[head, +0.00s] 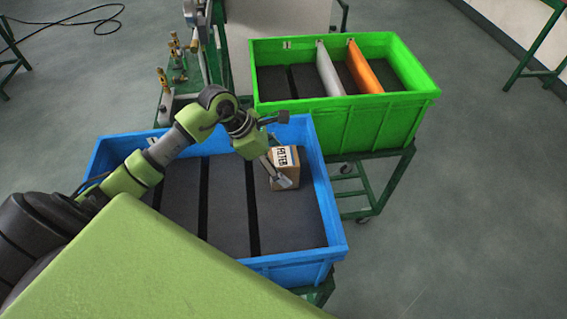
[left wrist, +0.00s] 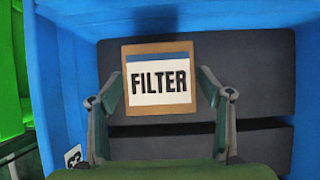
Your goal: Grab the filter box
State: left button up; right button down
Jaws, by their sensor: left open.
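The filter box (head: 287,168) is a small brown carton with a white label reading FILTER. It stands in the far right part of the blue crate (head: 333,222), on the dark padded floor. In the left wrist view the filter box (left wrist: 159,79) shows face-on, with the label upright. My left gripper (head: 277,173) reaches down into the crate at the box. In the left wrist view its two fingers (left wrist: 160,92) are spread, one on each side of the box's lower part. Whether they touch the box is not clear. My right gripper is not in view.
A green crate (head: 350,116) with grey and orange dividers stands behind on a green cart. Brass valve fittings (head: 163,80) on a green frame stand at the back left. Open floor lies to the right.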

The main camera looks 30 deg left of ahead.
pick_arm(q)
jog(key=shift+x, duration=0.8)
jog(key=c, duration=1.3)
